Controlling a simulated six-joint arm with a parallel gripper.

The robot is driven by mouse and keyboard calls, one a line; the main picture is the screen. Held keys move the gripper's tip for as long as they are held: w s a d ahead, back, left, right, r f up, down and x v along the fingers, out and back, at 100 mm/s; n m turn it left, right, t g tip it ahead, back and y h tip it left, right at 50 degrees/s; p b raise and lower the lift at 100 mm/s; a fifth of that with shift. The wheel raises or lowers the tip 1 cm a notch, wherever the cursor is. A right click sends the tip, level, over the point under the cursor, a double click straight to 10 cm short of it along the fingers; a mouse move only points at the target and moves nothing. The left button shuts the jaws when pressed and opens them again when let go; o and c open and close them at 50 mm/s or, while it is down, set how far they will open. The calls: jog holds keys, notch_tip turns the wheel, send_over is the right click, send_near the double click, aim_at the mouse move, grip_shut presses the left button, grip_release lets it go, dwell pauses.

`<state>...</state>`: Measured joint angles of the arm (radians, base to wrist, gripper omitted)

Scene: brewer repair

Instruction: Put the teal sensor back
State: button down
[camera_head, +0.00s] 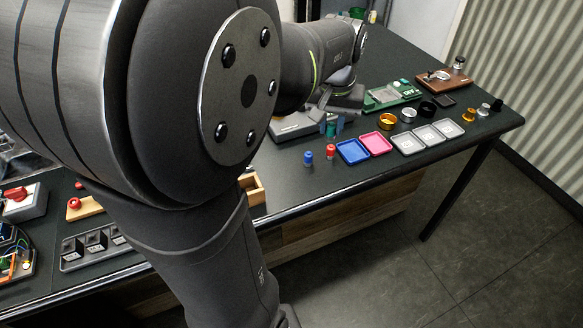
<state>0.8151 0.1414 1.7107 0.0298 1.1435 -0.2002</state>
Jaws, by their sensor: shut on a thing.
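My gripper (331,126) points down behind the blue and red pieces, partly hidden by my own arm. It is shut on the small teal sensor (331,131), which shows between its blue-grey fingertips. The sensor is in front of or over a grey appliance base (296,126), probably the brewer. I cannot tell whether the sensor touches it or the table. Any seat for the sensor is hidden or too small to make out.
A blue piece (308,158) and a red piece (331,151) stand near the table's front edge. Blue (341,144) and pink (388,150) trays, grey trays (406,151), a gold ring (387,120) and a green board (393,95) lie to the right. A wooden box (257,190) sits left.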

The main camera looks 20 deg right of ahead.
jog(key=s+a+f+m, duration=0.2)
jog(key=s+a, duration=0.1)
jog(key=s, duration=0.2)
jog(key=w+a+f, duration=0.1)
jog(key=w+f, duration=0.1)
jog(key=w, duration=0.1)
jog(key=w+a+f, duration=0.2)
jog(key=w, duration=0.1)
jog(key=w+a+f, duration=0.1)
jog(key=w+f, duration=0.1)
jog(key=w, duration=0.1)
jog(key=shift+w+a+f, duration=0.25)
jog(key=shift+w+f, duration=0.05)
jog(key=shift+f, duration=0.05)
jog(key=shift+w+a+f, duration=0.1)
jog(key=shift+f, duration=2)
jog(key=shift+f, duration=0.1)
jog(key=c, duration=1.3)
grip_release()
jog(key=shift+o, duration=0.2)
